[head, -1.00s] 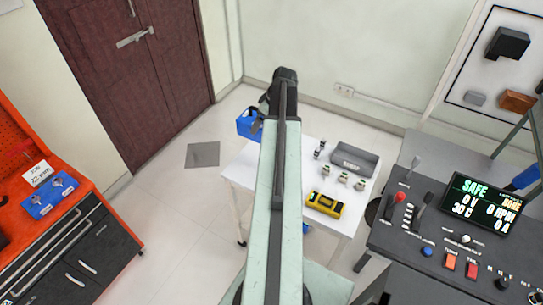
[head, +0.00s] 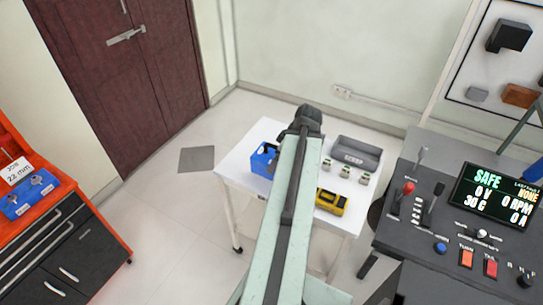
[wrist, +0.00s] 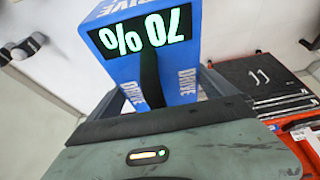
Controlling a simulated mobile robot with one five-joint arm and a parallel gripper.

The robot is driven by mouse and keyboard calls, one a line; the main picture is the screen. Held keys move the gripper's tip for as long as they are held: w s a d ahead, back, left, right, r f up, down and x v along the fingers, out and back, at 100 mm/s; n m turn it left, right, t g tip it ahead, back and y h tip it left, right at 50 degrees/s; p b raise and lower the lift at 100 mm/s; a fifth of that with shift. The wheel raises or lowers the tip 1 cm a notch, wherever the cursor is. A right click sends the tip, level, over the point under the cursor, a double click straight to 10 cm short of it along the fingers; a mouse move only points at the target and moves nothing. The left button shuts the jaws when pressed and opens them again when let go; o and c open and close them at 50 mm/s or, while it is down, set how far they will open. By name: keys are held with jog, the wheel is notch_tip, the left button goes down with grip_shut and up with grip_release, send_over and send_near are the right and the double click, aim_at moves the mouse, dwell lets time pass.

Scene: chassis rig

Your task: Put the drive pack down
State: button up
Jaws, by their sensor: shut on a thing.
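The blue drive pack (head: 263,161) shows in the head view at the left part of a white table (head: 243,160), partly behind my arm. I cannot tell whether it touches the tabletop. In the wrist view the drive pack (wrist: 180,75) fills the upper middle, with a lit "70 %" display that reads upside down and a dark strap. My gripper (wrist: 155,97) is shut on it, with a grey finger on either side. In the head view my arm hides most of the gripper.
The table also bears a yellow-and-black device (head: 331,201), a grey bin (head: 357,152) and several small parts. A dark control console (head: 440,220) stands close on the right. An orange cabinet with dark drawers (head: 70,240) is at left. Clear floor lies between cabinet and table.

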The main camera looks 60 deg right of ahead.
jog(key=w+d+f+b, duration=0.1)
jog(key=w+d, duration=0.1)
jog(key=w, duration=0.2)
jog(key=w+d+f+b, duration=0.2)
jog(key=w+d, duration=0.1)
jog(key=w, duration=0.2)
jog(key=w+d+f+b, duration=0.2)
jog(key=w, duration=0.2)
jog(key=shift+w+d+f, duration=0.1)
jog(key=shift+w+d, duration=0.3)
jog(key=o, duration=1.7)
